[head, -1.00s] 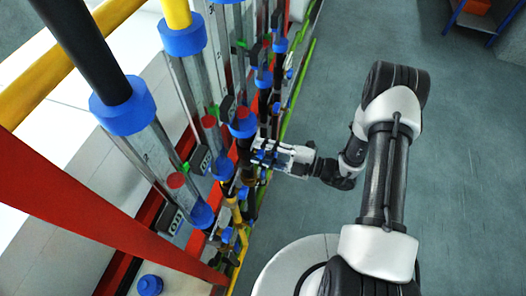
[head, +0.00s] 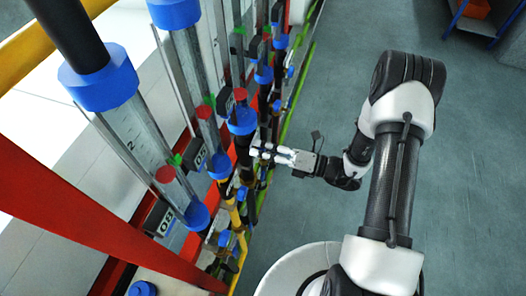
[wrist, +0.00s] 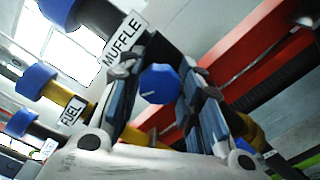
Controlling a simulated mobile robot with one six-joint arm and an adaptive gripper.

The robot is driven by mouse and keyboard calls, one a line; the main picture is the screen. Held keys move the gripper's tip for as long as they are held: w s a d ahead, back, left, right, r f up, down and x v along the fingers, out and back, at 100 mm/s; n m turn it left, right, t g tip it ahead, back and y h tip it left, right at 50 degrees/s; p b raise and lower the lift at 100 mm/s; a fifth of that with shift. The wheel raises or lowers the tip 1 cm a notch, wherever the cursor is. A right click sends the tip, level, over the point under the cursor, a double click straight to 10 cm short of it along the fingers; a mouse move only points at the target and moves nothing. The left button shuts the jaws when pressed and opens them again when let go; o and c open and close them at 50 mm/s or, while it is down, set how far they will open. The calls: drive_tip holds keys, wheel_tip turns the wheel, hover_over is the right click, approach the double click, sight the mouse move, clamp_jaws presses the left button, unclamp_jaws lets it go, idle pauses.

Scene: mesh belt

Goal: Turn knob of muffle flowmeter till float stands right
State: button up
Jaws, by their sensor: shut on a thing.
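In the wrist view, a blue faceted knob (wrist: 160,83) sits between the two fingers of my gripper (wrist: 158,95), below the white MUFFLE label (wrist: 122,40). The gripper is shut on this knob. In the head view my gripper (head: 258,150) reaches in from the right, just below the blue lower cap (head: 242,121) of a flowmeter tube; it hides the knob there. A red float (head: 240,95) stands low in that tube, a little above the cap. A green mark shows well above the float.
Two nearer flowmeters have red floats (head: 165,173) (head: 203,111) close to green marks. Red frame beams (head: 95,225) and yellow pipes are at the left. In the wrist view, a FUEL label (wrist: 73,110) lies left of my gripper.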

drive_tip(key=n+b, duration=0.1)
drive_tip(key=n, duration=0.2)
drive_tip(key=shift+n+b, duration=0.4)
drive_tip(key=n+b, duration=0.2)
drive_tip(key=n, duration=0.1)
drive_tip(key=shift+n, duration=0.3)
drive_tip(key=n+b, duration=0.4)
drive_tip(key=n, duration=0.2)
drive_tip(key=shift+s+f+b, duration=0.1)
drive_tip(key=shift+s+b, duration=0.05)
drive_tip(key=shift+b, duration=0.25)
drive_tip(key=n+b, duration=0.5)
drive_tip(key=shift+a+n, duration=0.1)
drive_tip(key=shift+n, duration=0.3)
drive_tip(key=n+b, duration=0.4)
drive_tip(key=shift+s, duration=0.1)
drive_tip(key=shift+b, duration=0.3)
drive_tip(key=o, duration=1.1)
